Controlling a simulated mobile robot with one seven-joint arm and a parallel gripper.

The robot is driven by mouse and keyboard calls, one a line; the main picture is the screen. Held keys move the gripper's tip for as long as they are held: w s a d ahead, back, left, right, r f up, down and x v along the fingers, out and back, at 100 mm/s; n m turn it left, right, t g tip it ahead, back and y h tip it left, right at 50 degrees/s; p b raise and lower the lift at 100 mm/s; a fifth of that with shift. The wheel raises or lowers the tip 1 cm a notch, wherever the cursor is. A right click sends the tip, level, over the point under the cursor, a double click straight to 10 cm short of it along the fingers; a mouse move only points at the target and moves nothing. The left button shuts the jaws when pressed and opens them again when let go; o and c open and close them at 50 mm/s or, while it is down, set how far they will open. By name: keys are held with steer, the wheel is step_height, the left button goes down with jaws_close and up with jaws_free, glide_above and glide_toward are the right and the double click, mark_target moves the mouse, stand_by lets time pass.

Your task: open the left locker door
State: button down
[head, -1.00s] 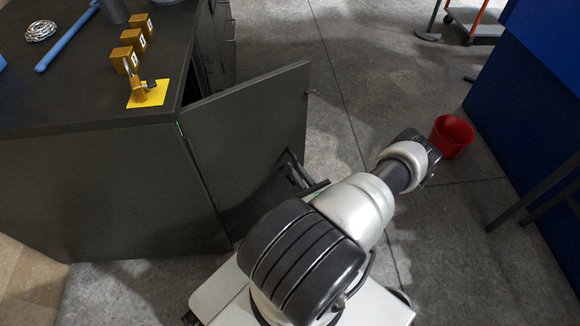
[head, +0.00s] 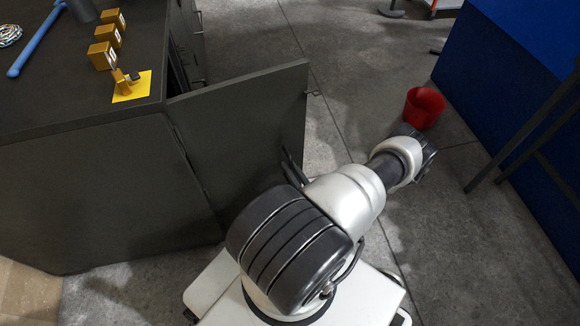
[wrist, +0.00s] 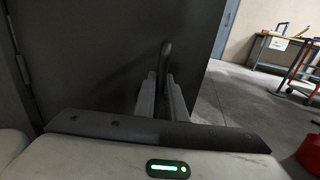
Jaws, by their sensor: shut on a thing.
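The locker door (head: 245,130) is a dark grey panel that stands ajar from the dark cabinet (head: 100,195), swung out toward my base. In the wrist view the door (wrist: 110,45) fills the left and middle, with a hinge at far left. A dark upright handle (wrist: 166,55) stands out from it. My gripper (wrist: 163,82) is at the handle, its two fingers shut on it. In the head view my arm hides most of the gripper, and the handle's grip is not clearly visible.
A red bucket (head: 424,107) stands on the floor at right, beyond my arm. A blue panel (head: 505,80) is at far right. On the cabinet top are ochre blocks (head: 103,55), a yellow pad (head: 132,88) and a blue rod (head: 35,45). Grey floor is clear beyond the door.

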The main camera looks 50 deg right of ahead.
steer(key=shift+a, duration=0.1)
steer(key=c, duration=1.8)
jaws_free()
steer(key=b+v, duration=0.1)
steer(key=v, duration=1.6)
steer(key=shift+s, duration=0.15)
